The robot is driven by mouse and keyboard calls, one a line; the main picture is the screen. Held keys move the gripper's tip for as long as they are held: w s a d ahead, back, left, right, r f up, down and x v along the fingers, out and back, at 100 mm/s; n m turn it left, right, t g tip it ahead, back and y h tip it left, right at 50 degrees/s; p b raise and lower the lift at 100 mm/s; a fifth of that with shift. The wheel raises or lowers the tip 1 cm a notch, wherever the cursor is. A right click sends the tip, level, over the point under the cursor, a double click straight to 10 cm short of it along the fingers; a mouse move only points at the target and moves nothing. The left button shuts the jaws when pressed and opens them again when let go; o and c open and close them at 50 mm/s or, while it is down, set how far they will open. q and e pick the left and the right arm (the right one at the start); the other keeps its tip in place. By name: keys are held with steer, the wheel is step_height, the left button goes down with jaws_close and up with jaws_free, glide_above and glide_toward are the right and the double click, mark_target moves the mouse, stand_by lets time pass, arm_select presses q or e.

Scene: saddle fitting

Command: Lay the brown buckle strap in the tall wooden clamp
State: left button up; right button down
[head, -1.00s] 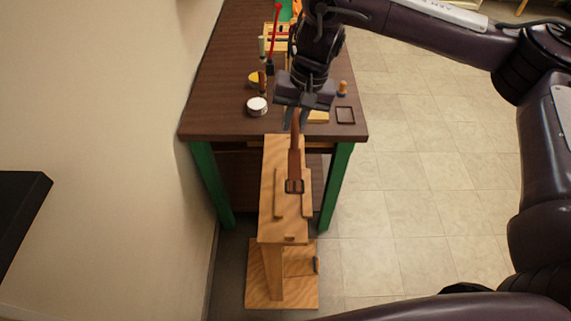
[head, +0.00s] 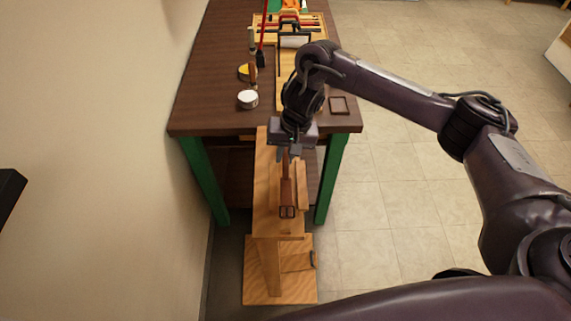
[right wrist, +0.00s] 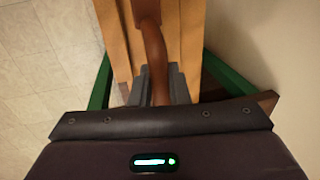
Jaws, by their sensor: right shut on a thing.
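The brown buckle strap (head: 286,188) hangs from my right gripper (head: 289,153), its buckle (head: 287,212) toward me. My right gripper is shut on the strap's far end, above the far part of the tall wooden clamp (head: 264,205). In the head view the strap lies over the clamp, between its upright pieces; I cannot tell whether it touches the wood. In the right wrist view the strap (right wrist: 154,50) runs out from between the fingers (right wrist: 160,84), curving slightly, with the clamp's wood (right wrist: 120,45) on both sides. My left gripper is not in view.
A dark workbench (head: 215,105) with green legs stands behind the clamp. It holds a white round tin (head: 248,99), a yellow item (head: 244,72), a dark square frame (head: 339,105) and a tool tray (head: 315,22). A wall is close on the left; open tiled floor is on the right.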

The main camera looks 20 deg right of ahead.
step_height(320, 180, down, 4)
steer(key=shift+r+b, duration=0.15)
steer(key=shift+b, duration=0.4)
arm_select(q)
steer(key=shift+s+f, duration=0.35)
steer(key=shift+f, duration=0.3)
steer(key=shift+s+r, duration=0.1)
arm_select(e)
steer(key=c, duration=1.4)
jaws_free()
